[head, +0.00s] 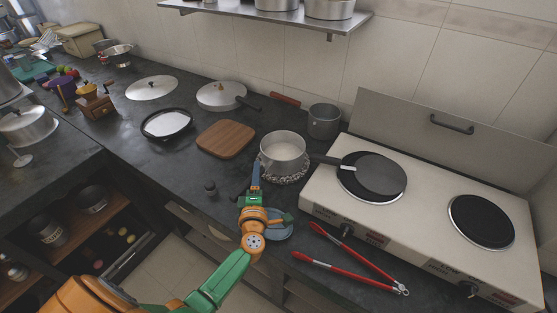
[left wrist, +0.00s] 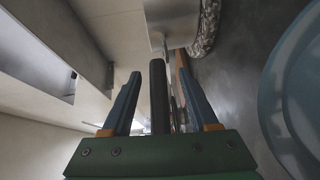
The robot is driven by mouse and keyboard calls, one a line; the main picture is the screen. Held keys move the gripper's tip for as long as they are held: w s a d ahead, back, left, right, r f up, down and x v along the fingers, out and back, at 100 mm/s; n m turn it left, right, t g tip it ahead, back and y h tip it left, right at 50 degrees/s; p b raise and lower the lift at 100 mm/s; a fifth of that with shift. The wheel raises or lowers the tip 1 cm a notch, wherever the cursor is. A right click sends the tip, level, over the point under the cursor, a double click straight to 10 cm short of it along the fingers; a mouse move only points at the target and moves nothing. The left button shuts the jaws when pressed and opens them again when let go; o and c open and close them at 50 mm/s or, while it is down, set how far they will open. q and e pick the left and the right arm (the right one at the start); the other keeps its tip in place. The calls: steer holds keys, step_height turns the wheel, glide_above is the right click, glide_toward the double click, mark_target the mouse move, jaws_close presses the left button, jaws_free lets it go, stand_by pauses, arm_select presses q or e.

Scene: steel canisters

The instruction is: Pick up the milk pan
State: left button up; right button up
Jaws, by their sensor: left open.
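The milk pan (head: 283,148) is a steel pan standing on a woven grey trivet (head: 285,180) on the dark worktop. My left gripper (head: 256,173) is just in front of the pan, its blue fingers pointing towards it. In the left wrist view the pan's steel wall (left wrist: 172,18) is at the top, and its dark handle runs between the two open fingers of my gripper (left wrist: 158,82). Gaps appear on both sides of the handle, and the fingers are not closed on it. In the head view the gripper largely hides the handle. My right gripper is not in view.
A grey pot (head: 323,122) with a red handle stands behind the pan. A hob (head: 325,185) with a frying pan (head: 381,174) is to the right. A wooden board (head: 226,139) lies to the left. A blue dish (head: 280,232) and red tongs (head: 345,268) are near the front edge.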

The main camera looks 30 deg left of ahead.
arm_select(q)
steer(key=shift+s+d+r, duration=0.1)
steer(key=shift+s, duration=0.05)
steer(key=c, duration=0.9)
jaws_close()
